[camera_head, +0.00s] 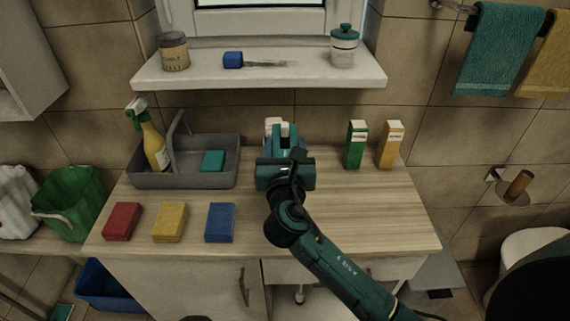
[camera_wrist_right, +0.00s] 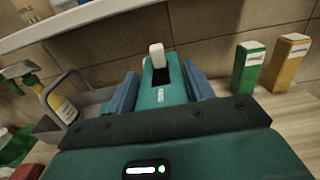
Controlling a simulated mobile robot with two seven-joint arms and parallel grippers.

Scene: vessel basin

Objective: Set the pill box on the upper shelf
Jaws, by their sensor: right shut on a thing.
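The pill box (camera_head: 272,123) appears as a small white thing, mostly hidden behind my right gripper in the head view. In the right wrist view, a white end of the pill box (camera_wrist_right: 156,54) shows between the fingers. My right gripper (camera_head: 284,135) is shut on it, over the back middle of the counter and below the shelf. The upper shelf (camera_head: 295,77) is a white ledge under the window, and its edge also shows in the right wrist view (camera_wrist_right: 75,21). My left gripper is not in view.
Bare shelf lies between brush and green-lidded jar. A grey caddy (camera_head: 188,180) and green and yellow cartons (camera_head: 355,145) (camera_head: 390,145) flank my gripper.

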